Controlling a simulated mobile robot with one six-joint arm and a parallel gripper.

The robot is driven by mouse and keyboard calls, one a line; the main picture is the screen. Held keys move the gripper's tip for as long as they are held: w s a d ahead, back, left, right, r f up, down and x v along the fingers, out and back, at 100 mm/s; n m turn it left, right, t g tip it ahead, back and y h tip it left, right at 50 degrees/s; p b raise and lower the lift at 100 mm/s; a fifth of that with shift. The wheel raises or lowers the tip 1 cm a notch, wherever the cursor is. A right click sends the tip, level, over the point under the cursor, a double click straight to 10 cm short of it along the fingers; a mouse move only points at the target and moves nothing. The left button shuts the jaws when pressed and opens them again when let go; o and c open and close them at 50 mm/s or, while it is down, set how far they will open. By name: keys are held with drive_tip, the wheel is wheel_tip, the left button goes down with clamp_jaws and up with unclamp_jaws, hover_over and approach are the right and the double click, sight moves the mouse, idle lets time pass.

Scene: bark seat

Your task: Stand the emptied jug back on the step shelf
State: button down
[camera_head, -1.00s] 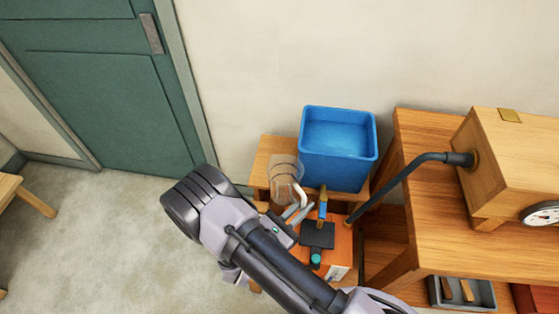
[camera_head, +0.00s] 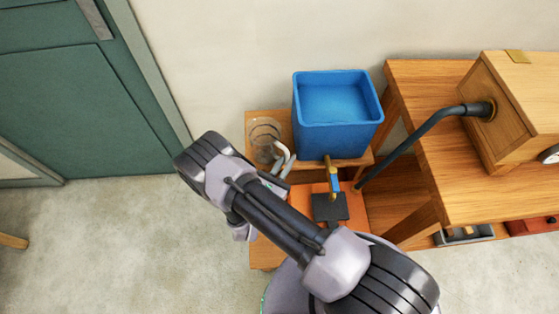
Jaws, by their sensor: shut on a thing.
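The clear jug (camera_head: 264,138) is upright at the left end of the wooden step shelf's upper level (camera_head: 285,122), left of the blue bin. It looks empty. My gripper (camera_head: 281,166) is at the jug's near right side, shut on its pale handle; my arm hides part of the fingers. Whether the jug's base touches the shelf I cannot tell from above.
A blue bin (camera_head: 337,134) holding water fills the right of the upper level. A small tap (camera_head: 331,173) points over the orange lower step (camera_head: 310,197). A dark hose (camera_head: 415,135) runs to a wooden box (camera_head: 505,115) on the bench at right.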

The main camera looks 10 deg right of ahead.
drive_tip(key=shift+s, duration=0.15)
drive_tip(key=shift+d, duration=0.25)
drive_tip(key=shift+f, duration=0.2)
drive_tip(key=c, duration=1.4)
unclamp_jaws()
drive_tip(key=shift+c, duration=0.2)
